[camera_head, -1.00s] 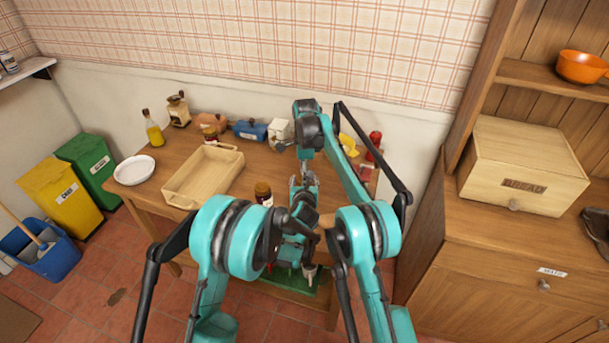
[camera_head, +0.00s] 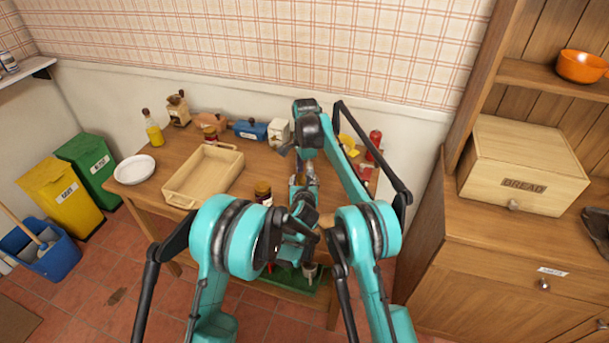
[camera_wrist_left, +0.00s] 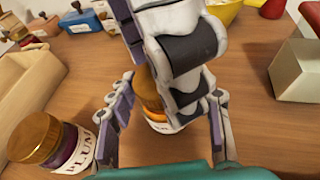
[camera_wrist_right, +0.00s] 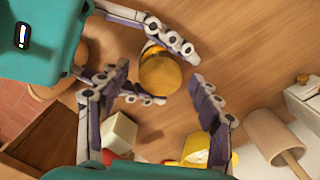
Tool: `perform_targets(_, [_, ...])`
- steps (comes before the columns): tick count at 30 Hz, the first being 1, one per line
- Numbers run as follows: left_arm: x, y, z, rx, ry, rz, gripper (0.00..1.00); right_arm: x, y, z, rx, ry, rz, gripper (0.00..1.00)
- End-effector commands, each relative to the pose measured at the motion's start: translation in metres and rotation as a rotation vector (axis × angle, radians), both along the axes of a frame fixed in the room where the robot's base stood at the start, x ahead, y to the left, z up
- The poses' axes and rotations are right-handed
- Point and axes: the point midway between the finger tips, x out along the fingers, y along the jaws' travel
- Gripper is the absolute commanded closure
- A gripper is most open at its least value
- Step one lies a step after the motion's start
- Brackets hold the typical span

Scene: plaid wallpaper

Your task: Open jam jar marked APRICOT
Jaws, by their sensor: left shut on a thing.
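A jar with orange contents and a gold lid stands on the table, its lid (camera_wrist_right: 160,72) facing the right wrist camera. In the left wrist view its orange side and pale label (camera_wrist_left: 160,126) show partly; I cannot read the label. My left gripper (camera_wrist_left: 168,82) is shut on this jar, a finger at each side. My right gripper (camera_wrist_right: 159,76) is open, its fingers spread to either side of the lid; contact is not visible. A dark jar labelled PLUM (camera_wrist_left: 52,145) stands beside my left gripper. In the head view my arms largely hide the held jar.
A wooden tray (camera_head: 235,158) lies left of the jars, with a white plate (camera_head: 134,169) further left. A pale block (camera_wrist_left: 303,72) and yellow bowl (camera_wrist_right: 197,150) are nearby.

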Motion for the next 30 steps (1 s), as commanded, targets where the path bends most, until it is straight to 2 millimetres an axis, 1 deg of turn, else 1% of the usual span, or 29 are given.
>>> perform_targets(4, [0.0,0.001,-0.002,0.002,0.004,0.002,1.0,0.0,0.0,0.004,0.0,-0.001,-0.001,0.36])
perform_targets(12, [-0.001,0.001,-0.002,0.002,0.004,0.002,1.0,0.0,-0.001,0.039,0.0,-0.001,-0.001,0.36])
perform_targets(14, [-0.001,0.001,-0.002,0.002,0.004,0.002,1.0,0.0,-0.001,0.043,0.0,-0.001,-0.001,0.36])
perform_targets(15, [-0.001,0.001,-0.002,0.002,0.004,0.002,1.0,0.0,-0.001,0.044,0.0,-0.001,-0.001,0.38])
perform_targets(16, [-0.001,0.001,-0.002,0.002,0.004,0.002,1.0,0.0,-0.001,0.045,0.0,-0.001,-0.004,0.38])
perform_targets(19, [-0.001,0.001,-0.002,0.002,0.004,0.002,1.0,0.001,-0.001,0.054,0.001,-0.001,-0.064,0.38])
perform_targets(24, [-0.001,0.001,-0.002,0.002,0.004,0.002,1.0,0.0,-0.001,0.074,0.001,0.001,-0.238,0.38])
perform_targets(27, [-0.001,0.001,-0.002,0.002,0.004,0.002,1.0,0.0,-0.001,0.077,0.002,0.002,-0.287,0.38])
perform_targets(30, [-0.001,0.001,-0.002,0.002,0.004,0.002,1.0,0.0,-0.001,0.07,0.002,0.003,-0.294,0.38])
